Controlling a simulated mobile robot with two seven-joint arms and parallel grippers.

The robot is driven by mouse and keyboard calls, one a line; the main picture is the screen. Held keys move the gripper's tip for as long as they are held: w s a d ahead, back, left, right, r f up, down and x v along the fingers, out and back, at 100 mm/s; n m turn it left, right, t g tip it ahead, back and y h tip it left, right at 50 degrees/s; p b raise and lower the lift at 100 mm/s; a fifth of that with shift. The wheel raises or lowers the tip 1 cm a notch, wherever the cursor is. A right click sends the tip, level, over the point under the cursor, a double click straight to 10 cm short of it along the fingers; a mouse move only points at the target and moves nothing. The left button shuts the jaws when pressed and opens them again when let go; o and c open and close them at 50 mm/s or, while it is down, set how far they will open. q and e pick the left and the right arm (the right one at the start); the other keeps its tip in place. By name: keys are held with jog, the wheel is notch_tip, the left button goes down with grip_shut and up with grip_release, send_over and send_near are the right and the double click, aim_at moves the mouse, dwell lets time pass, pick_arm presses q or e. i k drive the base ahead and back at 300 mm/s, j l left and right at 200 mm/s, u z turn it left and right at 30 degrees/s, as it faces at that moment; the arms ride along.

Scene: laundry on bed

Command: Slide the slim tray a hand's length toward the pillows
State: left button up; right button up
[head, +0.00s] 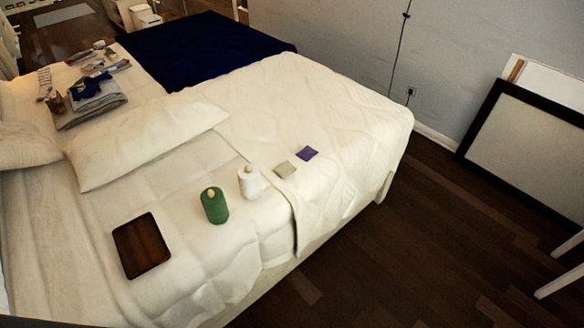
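The slim tray (142,246) is a dark brown, flat rectangle with rounded corners. It lies on the white sheet near the bed's front left part. One white pillow (147,137) lies beyond the tray, up the bed, with a clear strip of sheet between them. Another white pillow (27,146) is at the left edge of the view, partly cut off. Neither of my grippers shows in the head view.
Folded grey cloth (92,107) lies beyond the pillows. The bed's edge drops off at the front right.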

aim_at(141, 246)
jog(key=u, duration=0.5)
jog(key=i+j+u, duration=0.1)
jog(key=u, duration=0.85)
jog(key=i+j, duration=0.05)
